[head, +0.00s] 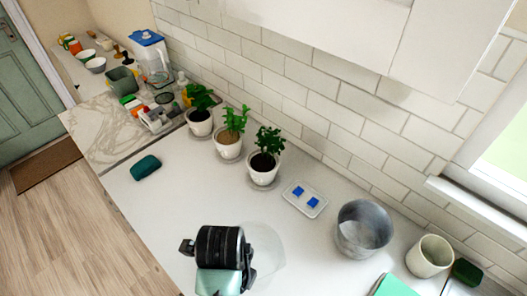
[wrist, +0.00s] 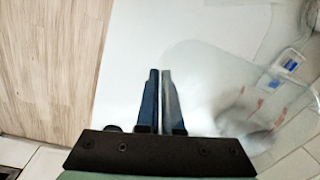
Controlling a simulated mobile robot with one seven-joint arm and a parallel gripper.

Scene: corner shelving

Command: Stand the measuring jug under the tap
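The clear measuring jug (head: 266,246) shows faintly beside my gripper, on its right, over the front of the white counter. In the wrist view the see-through jug (wrist: 225,95) fills the area right of the fingers, with red marks on its wall. My gripper (wrist: 161,72) has its two fingers almost together, closed on the jug's near edge or handle; the exact grip spot is hard to make out. In the head view my gripper (head: 245,262) hides part of the jug. No tap is in view.
Potted plants (head: 229,145) line the wall. A white dish with blue pieces (head: 304,199), a grey metal pot (head: 363,230), a cream cup (head: 430,256) and a teal item (head: 396,286) stand right. A dark green item (head: 145,167) lies left. The counter's left middle is clear.

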